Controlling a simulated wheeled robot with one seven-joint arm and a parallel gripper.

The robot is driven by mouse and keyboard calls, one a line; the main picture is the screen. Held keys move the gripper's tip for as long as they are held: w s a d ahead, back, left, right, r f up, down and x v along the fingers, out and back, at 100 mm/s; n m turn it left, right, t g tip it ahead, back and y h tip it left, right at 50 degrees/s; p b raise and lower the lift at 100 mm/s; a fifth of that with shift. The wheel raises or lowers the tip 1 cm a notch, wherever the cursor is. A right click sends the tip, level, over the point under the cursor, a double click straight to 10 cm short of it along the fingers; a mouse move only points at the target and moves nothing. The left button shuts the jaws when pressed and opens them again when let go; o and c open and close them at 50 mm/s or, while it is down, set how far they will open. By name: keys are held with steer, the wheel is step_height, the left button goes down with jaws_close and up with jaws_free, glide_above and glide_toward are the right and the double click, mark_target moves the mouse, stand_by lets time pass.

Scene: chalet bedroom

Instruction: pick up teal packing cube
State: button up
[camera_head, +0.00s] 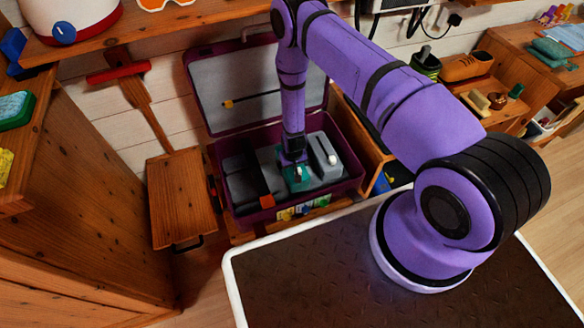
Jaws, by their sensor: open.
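The teal packing cube (303,185) lies inside an open purple suitcase (239,222), near the middle of its lower half. My gripper (293,163) points down into the suitcase, right over the teal cube. Its jaws are open. The fingertips overlap the back part of the cube in this view, and I cannot tell whether they touch it. My gripper and wrist hide part of the cube.
The raised lid (215,88) stands behind my arm. A wooden board (181,200) is left of the suitcase.

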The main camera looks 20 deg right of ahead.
steer(key=shift+f, duration=0.2)
steer(key=c, duration=0.7)
steer(key=shift+o, duration=0.2)
steer(key=shift+r, duration=0.1)
